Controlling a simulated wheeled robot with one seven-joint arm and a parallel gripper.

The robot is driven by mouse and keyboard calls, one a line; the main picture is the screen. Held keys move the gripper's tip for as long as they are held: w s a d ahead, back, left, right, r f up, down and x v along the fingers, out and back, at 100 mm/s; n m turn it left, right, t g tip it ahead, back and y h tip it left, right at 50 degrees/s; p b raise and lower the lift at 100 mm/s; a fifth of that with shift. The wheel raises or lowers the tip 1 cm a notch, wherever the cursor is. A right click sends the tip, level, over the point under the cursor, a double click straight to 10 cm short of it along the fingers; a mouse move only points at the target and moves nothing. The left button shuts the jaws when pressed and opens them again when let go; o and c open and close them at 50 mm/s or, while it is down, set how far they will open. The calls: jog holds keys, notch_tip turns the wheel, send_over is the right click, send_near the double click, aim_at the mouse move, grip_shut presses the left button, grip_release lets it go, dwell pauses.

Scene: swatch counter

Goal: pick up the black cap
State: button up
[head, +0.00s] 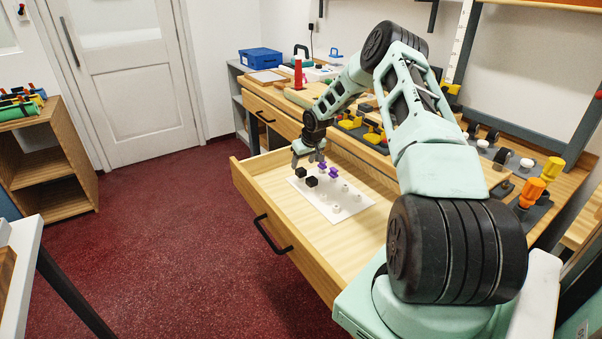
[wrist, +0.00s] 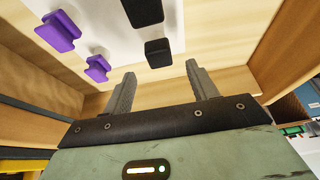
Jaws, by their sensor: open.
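Two black caps stand on a white board (head: 312,194) in the open drawer. One black cap (head: 300,173) is nearest my gripper (head: 308,161), and the other black cap (head: 311,182) is just beside it. In the wrist view, one black cap (wrist: 158,53) lies just beyond and between the fingertips of my gripper (wrist: 160,71). The other (wrist: 143,10) is farther off at the top edge. My gripper is open and empty, above the board, with the fingers apart from the cap.
Two purple caps (head: 327,169) stand beside the black ones; one purple cap (wrist: 97,68) is left of my fingers in the wrist view. Several white pegs are bare. The drawer (head: 262,196) has wooden walls close to the board. The counter above holds many fixtures.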

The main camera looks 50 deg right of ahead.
aim_at(301, 169)
jog(key=shift+p+x, duration=0.6)
jog(key=shift+x, duration=2.05)
jog(key=shift+s+a, duration=0.1)
jog(key=c, duration=1.1)
jog(key=shift+o, duration=0.2)
notch_tip(301, 169, up, 10)
jog(key=shift+b, duration=0.75)
